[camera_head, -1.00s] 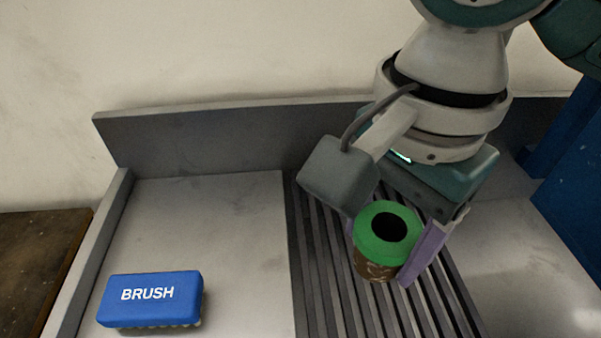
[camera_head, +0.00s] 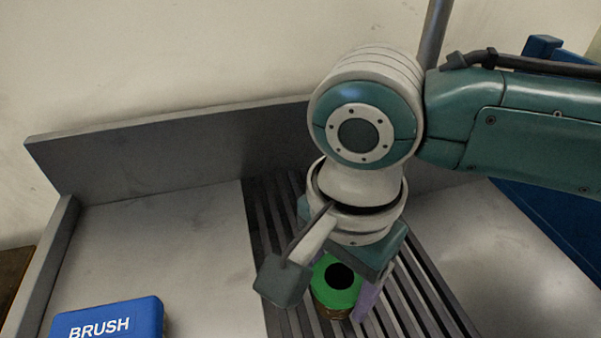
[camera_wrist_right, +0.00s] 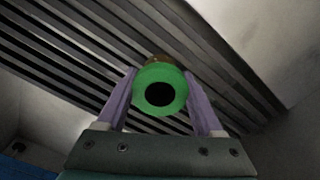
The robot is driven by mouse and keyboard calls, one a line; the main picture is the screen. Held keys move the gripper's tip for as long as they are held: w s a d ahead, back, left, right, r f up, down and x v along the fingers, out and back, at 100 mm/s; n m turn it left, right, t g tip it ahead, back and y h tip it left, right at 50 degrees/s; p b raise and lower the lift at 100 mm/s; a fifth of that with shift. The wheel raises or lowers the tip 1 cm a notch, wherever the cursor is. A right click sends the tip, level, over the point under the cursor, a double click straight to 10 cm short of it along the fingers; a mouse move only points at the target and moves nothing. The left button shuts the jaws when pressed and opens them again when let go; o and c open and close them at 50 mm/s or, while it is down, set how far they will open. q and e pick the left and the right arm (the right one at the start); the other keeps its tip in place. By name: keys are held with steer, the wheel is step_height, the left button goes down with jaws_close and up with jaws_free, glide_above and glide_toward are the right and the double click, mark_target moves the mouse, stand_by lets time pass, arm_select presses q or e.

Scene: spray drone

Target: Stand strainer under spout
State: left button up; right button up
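A short round piece with a green top, a black hole and a brown body, which I take to be the strainer (camera_head: 322,276), is over the dark slatted strip. Its green top also shows in the right wrist view (camera_wrist_right: 142,85). My right gripper (camera_head: 342,295) has its two lilac fingers pressed to opposite sides of it, seen in the right wrist view (camera_wrist_right: 160,98). I cannot tell whether its base touches the slats. No spout shows clearly. My left gripper is in neither view.
A blue brush block marked BRUSH (camera_head: 125,313) lies on the bare metal surface (camera_head: 155,245) at left. A grey raised back panel (camera_head: 150,150) runs behind the slats (camera_head: 425,300). A grey vertical pole (camera_head: 433,35) stands at the back. A blue structure (camera_head: 560,230) is at right.

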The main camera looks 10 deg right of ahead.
mark_target(338, 277)
steer(key=o, duration=0.4)
steer(key=shift+r, duration=0.1)
step_height(338, 277, up, 8)
steer(key=shift+f+p, duration=0.2)
steer(key=shift+p, duration=0.9)
steer(key=s+a+n+t+y, duration=0.2)
steer(key=s+a+n+y, duration=0.2)
steer(key=s+n, duration=0.3)
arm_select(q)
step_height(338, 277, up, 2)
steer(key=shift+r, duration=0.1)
arm_select(e)
steer(key=s+d+n+h, duration=0.1)
steer(key=d+n, duration=0.1)
steer(key=d, duration=0.2)
steer(key=s+d+n+t+h, duration=0.1)
steer(key=s+d+n, duration=0.1)
steer(key=d, duration=0.3)
steer(key=s+d+f+n+h, duration=0.1)
steer(key=s+d+n, duration=0.1)
steer(key=d, duration=0.2)
steer(key=shift+s+d+t+h, duration=0.1)
steer(key=shift+d+t+h, duration=0.1)
steer(key=shift+t+h, duration=0.15)
